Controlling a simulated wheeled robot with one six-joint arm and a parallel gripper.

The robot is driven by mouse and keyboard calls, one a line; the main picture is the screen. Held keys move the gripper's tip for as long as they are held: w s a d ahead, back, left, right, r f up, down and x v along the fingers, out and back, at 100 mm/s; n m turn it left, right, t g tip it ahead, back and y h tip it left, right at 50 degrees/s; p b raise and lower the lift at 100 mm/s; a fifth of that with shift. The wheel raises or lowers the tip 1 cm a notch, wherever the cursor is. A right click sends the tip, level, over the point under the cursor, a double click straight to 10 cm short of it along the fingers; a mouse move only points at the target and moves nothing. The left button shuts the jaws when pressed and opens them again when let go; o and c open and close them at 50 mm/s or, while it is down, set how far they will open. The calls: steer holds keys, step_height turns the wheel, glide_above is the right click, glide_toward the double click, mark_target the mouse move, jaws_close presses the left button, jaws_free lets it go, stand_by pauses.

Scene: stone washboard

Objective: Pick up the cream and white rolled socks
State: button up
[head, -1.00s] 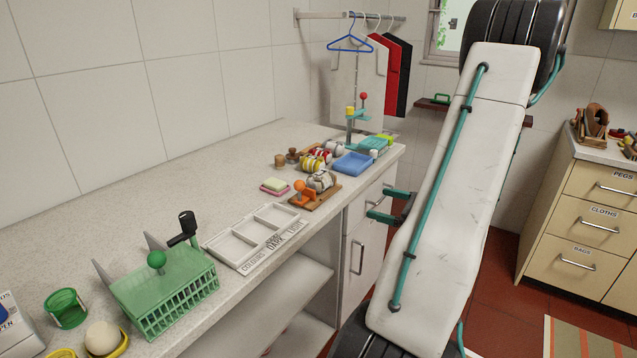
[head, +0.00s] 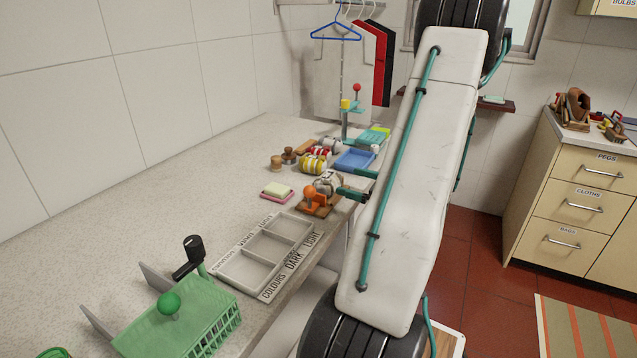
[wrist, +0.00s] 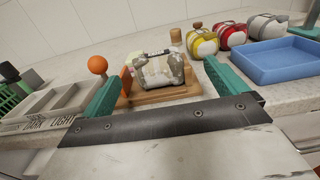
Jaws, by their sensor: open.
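The cream and white rolled socks (wrist: 155,71) sit on a brown wooden stand (wrist: 130,100) with an orange ball knob, near the counter's front edge. They also show in the head view (head: 326,182), partly hidden beside my gripper. My gripper (head: 348,184) is open and empty at the right side of the socks. In the wrist view its two teal fingers (wrist: 163,78) stand apart to the left and right, with the socks ahead between them. I cannot tell whether either finger touches the stand.
Yellow (wrist: 203,42), red (wrist: 230,35) and grey (wrist: 267,27) rolled bundles lie behind to the right. A blue tray (head: 355,160) stands beside them. A sectioned tray labelled COLOURS, DARK, LIGHT (head: 232,277) lies left of the stand. A pink-based soap block (head: 277,191) is close by.

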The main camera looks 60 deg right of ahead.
mark_target(336, 180)
steer(key=w, duration=0.2)
steer(key=w+a, duration=0.1)
steer(key=w, duration=0.4)
steer(key=shift+w+a+f, duration=0.15)
steer(key=shift+w+a, duration=0.05)
steer(key=shift+w, duration=0.05)
steer(key=c, duration=1.1)
